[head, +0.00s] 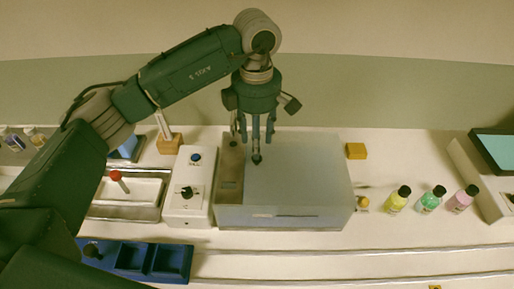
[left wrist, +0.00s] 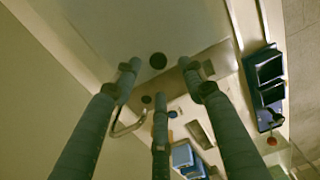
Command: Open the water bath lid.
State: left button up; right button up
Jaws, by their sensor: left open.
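The water bath (head: 285,220) is a grey box at the middle of the bench. Its flat pale lid (head: 305,170) lies closed on top and also fills the upper part of the left wrist view (left wrist: 190,25). A small dark round knob (head: 257,159) stands near the lid's left side; it also shows in the left wrist view (left wrist: 158,60). My left gripper (head: 255,145) points down, open and empty, with its three fingers over the knob. In the left wrist view the knob appears just beyond the fingertips (left wrist: 160,77). I cannot tell if they touch it. My right gripper is out of view.
A white control box (head: 199,165) and a metal basin with a red-topped handle (head: 115,175) stand left of the bath. A blue tray (head: 165,277) lies in front. Yellow (head: 396,203), green (head: 430,203) and pink (head: 460,203) bottles stand right, near a yellow block (head: 356,151).

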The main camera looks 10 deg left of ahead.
pick_arm(q)
jog(key=shift+w+f+p, duration=0.1)
jog(key=shift+f+p, duration=0.5)
jog(key=shift+f, duration=2.2)
grip_shut()
